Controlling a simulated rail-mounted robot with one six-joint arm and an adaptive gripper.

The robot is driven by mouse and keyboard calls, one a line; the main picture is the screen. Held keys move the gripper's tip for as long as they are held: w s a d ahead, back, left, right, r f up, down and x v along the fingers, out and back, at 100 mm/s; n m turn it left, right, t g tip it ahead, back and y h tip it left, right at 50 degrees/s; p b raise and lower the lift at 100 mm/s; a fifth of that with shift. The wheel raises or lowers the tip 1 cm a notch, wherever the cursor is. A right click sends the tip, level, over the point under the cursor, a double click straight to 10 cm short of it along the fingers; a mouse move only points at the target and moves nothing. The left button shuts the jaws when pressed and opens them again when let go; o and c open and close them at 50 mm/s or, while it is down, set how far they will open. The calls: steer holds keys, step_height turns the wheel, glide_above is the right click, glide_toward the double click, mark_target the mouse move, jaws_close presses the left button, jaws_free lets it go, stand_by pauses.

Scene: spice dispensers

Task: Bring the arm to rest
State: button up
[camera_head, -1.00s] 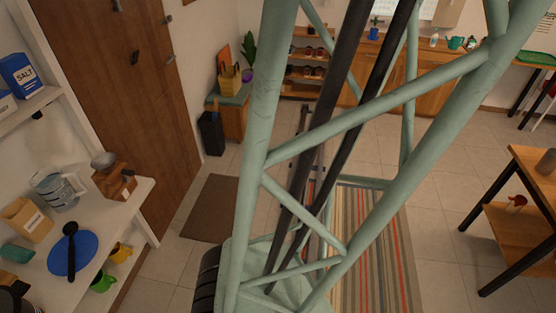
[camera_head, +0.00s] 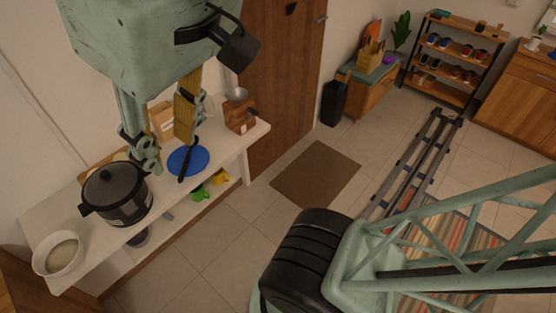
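My gripper (camera_head: 166,152) hangs at the upper left of the head view, below a large pale green housing with a black fitting on its side. Its two fingers point down and are spread apart, with yellowish pads. I see nothing held between them. From this camera it overlaps the white counter (camera_head: 205,206), a blue round plate (camera_head: 201,158) with a black utensil across it, and a tan box behind. I cannot tell its exact height above the counter. My pale green lattice arm link crosses the lower right.
On the counter stand a dark lidded cooker (camera_head: 117,193), a white bowl (camera_head: 58,254) and a wooden grinder (camera_head: 239,116). Green (camera_head: 199,193) and yellow (camera_head: 219,178) mugs are below its front edge. Floor around the brown mat (camera_head: 316,174) is open. A shoe rack (camera_head: 447,58) stands farther back.

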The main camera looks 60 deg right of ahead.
steer(key=shift+s+f, duration=0.45)
steer(key=shift+f, duration=0.05)
steer(key=shift+w, duration=0.1)
step_height(320, 180, down, 9)
steer(key=b, duration=0.9)
steer(key=shift+r, duration=0.1)
stand_by(0.9)
